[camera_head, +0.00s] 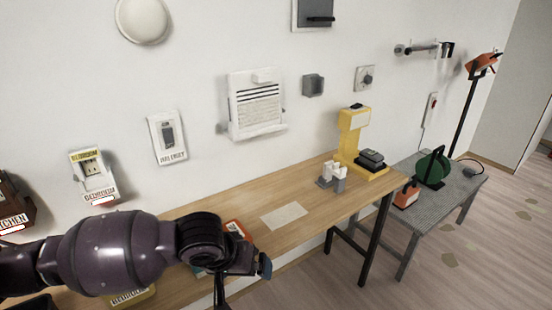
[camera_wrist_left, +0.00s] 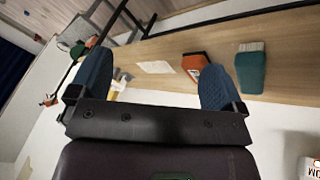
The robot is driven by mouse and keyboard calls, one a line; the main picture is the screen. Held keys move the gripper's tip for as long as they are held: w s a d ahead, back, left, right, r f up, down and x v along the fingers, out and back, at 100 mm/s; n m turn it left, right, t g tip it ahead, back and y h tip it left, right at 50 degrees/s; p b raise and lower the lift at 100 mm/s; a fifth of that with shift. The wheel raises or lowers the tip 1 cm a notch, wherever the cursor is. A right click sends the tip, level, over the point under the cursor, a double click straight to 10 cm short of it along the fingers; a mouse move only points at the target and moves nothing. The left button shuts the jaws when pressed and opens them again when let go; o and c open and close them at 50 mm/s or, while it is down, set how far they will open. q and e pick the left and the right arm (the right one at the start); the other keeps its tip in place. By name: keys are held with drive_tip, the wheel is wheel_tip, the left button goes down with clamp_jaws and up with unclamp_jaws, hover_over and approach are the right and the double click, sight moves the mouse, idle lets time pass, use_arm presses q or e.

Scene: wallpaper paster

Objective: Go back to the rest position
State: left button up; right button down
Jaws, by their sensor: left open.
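My left arm comes in from the left of the head view, in front of the wooden table (camera_head: 300,195). Its left gripper (camera_head: 262,266) is near the table's front edge. In the left wrist view the two blue fingers of the left gripper (camera_wrist_left: 155,68) are spread wide with nothing between them. An orange-red item (camera_wrist_left: 195,63) and a dark green item (camera_wrist_left: 250,70) lie on the wooden surface beyond the fingers, apart from them. In the head view the arm partly hides these items. My right gripper is in neither view.
A pale sheet (camera_head: 284,215) lies on the table. A yellow stand (camera_head: 352,135) and small white-grey items (camera_head: 332,177) stand at its right end. A grey side table (camera_head: 445,190) holds a green reel (camera_head: 433,168). Panels hang on the wall. Floor at right is mostly clear.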

use_arm(q)
drive_tip(key=w+d+r+m+t+h, duration=0.5)
drive_tip(key=r+m, duration=0.1)
drive_tip(key=s+a+f+n+t+y, duration=0.1)
drive_tip(key=s+a+f+t+y, duration=0.15)
drive_tip(key=a+f, duration=0.4)
drive_tip(key=s+a+f+n+t+y, duration=0.15)
drive_tip(key=a+f+t, duration=0.25)
drive_tip(key=a, duration=0.6)
drive_tip(key=s+a+f+n+g+y, duration=0.2)
drive_tip(key=s+a+f, duration=0.2)
drive_tip(key=s+f, duration=0.3)
drive_tip(key=s+a+f+n+g+y, duration=0.1)
drive_tip(key=s+a+f+n+y, duration=0.1)
drive_tip(key=s+a+f, duration=0.3)
drive_tip(key=s+f+y, duration=0.1)
drive_tip(key=s+f, duration=0.2)
drive_tip(key=s, duration=0.4)
drive_tip(key=shift+a+g, duration=0.2)
drive_tip(key=shift+g, duration=0.15)
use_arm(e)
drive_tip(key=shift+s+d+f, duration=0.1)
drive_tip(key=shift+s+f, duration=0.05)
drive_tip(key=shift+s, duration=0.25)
use_arm(q)
drive_tip(key=shift+f, duration=0.1)
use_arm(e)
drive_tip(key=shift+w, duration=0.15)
